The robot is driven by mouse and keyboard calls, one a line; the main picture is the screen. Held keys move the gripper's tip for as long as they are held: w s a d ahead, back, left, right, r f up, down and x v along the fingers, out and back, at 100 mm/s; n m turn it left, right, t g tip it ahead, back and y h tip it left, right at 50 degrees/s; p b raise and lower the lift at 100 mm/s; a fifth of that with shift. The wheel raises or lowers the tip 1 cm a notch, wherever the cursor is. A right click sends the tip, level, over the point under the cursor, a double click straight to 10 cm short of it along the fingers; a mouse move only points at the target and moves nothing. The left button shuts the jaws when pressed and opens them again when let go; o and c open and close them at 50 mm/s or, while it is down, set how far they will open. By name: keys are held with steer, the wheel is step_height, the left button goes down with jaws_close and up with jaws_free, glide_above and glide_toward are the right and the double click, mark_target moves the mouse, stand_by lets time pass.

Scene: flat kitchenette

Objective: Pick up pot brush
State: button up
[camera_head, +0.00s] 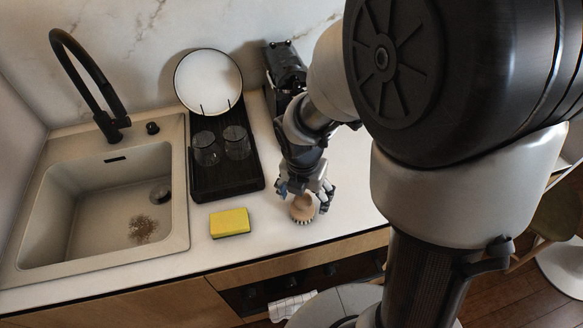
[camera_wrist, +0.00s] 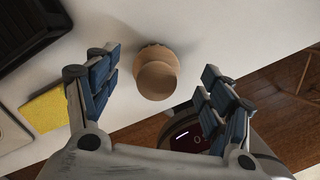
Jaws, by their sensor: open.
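The pot brush (camera_head: 303,208) stands on the white counter near its front edge, with its round wooden knob up and its bristles down. In the wrist view the brush's wooden knob (camera_wrist: 155,76) is seen from above, between and ahead of my two fingers. My gripper (camera_head: 307,192) is over the brush, pointing down. In the wrist view my gripper (camera_wrist: 156,83) has its blue-padded fingers spread wide, with a gap on both sides of the knob. Nothing is held. The bristles are mostly hidden beneath the knob in the wrist view.
A yellow sponge (camera_head: 230,222) lies left of the brush. A black drying rack (camera_head: 228,185) holds two glasses and a white plate (camera_head: 208,80). The sink (camera_head: 105,215) with a black faucet (camera_head: 88,85) is at left. A dark appliance (camera_head: 284,68) stands behind my arm.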

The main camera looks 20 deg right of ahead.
steer(key=shift+w+f+b, duration=0.15)
steer(key=shift+f+b, duration=1.5)
steer(key=shift+f, duration=1.15)
steer(key=shift+r, duration=0.1)
steer(key=c, duration=1.1)
steer(key=shift+c, duration=0.2)
step_height(320, 180, up, 20)
steer(key=p, duration=0.8)
